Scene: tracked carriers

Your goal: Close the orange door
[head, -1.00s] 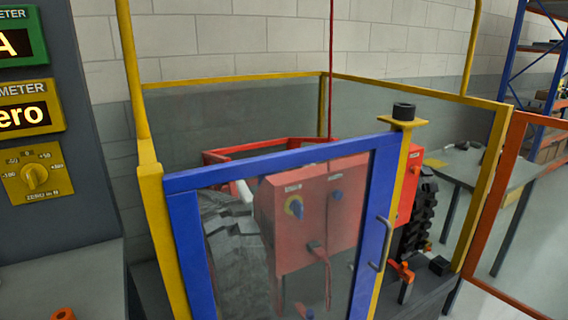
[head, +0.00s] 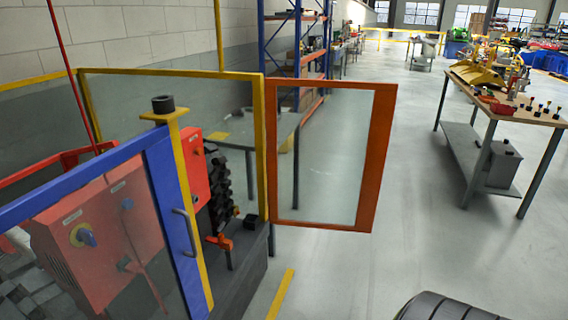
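The orange door (head: 376,155) is a clear panel in an orange frame. It stands open, swung outward to the right from the yellow corner post (head: 266,150) of the cell. The gap between that post and the blue door's side is open. The blue door (head: 172,225) has a grey handle and stands at the left, beside a yellow post with a black cap. Neither of my grippers is in view.
Inside the cell are a red cabinet (head: 95,240), a red box (head: 193,163) and an orange-handled valve (head: 221,241). A grey table (head: 240,130) stands behind the orange door. A wooden-topped workbench (head: 500,100) stands at the right. The floor between is clear.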

